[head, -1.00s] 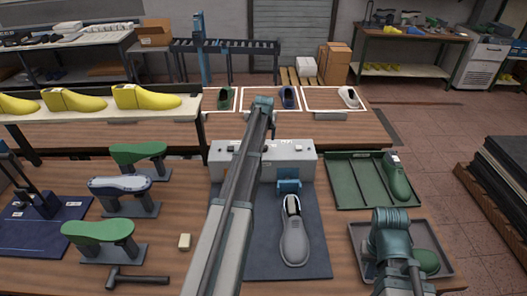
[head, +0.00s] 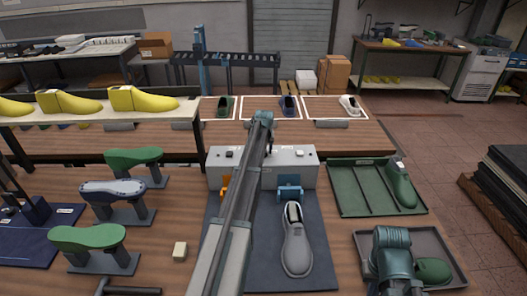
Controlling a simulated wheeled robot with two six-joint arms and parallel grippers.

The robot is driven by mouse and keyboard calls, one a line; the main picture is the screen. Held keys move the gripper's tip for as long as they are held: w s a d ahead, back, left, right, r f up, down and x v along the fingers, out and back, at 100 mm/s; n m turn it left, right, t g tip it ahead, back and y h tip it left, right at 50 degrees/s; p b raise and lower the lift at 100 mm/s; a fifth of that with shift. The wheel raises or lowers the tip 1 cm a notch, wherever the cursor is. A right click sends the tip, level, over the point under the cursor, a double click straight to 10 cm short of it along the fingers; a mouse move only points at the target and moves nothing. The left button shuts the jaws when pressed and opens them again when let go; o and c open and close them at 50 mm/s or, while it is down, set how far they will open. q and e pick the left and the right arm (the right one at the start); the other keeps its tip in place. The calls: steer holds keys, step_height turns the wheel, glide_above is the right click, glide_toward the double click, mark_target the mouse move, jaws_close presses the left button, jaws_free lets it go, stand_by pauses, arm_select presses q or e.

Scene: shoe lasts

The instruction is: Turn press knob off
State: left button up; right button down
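The press is a pale grey box (head: 222,170) on the bench, behind a dark blue mat (head: 262,268). My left arm crosses the mat and the press. The dark tip of my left gripper (head: 270,150) is over the press's middle; its fingers are too small to read. My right arm is at the lower right, its gripper out of sight.
A grey shoe (head: 296,248) lies on the mat before the blue clamp. Green-topped stands (head: 88,237) are at the left. A green tray (head: 348,188) and a grey tray (head: 448,250) are at the right. A shelf with yellow lasts (head: 140,98) is behind.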

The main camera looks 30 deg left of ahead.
arm_select(q)
jaws_close()
steer(key=shift+n, duration=0.3)
steer(key=n, duration=0.2)
steer(key=n+g+y, duration=0.1)
steer(key=n, duration=0.1)
steer(key=shift+w+d, duration=0.15)
steer(key=shift+w, duration=0.05)
steer(key=n+g+y, duration=0.1)
steer(key=n+g, duration=0.1)
steer(key=n, duration=0.2)
steer(key=shift+w+n, duration=0.15)
steer(key=shift+n, duration=0.15)
steer(key=n, duration=0.2)
steer(key=n+g, duration=0.1)
steer(key=n, duration=0.1)
steer(key=shift+w+g, duration=0.1)
steer(key=shift+g, duration=0.2)
steer(key=shift+n+g+h, duration=0.3)
steer(key=shift+n+g, duration=0.4)
steer(key=shift+n, duration=1.5)
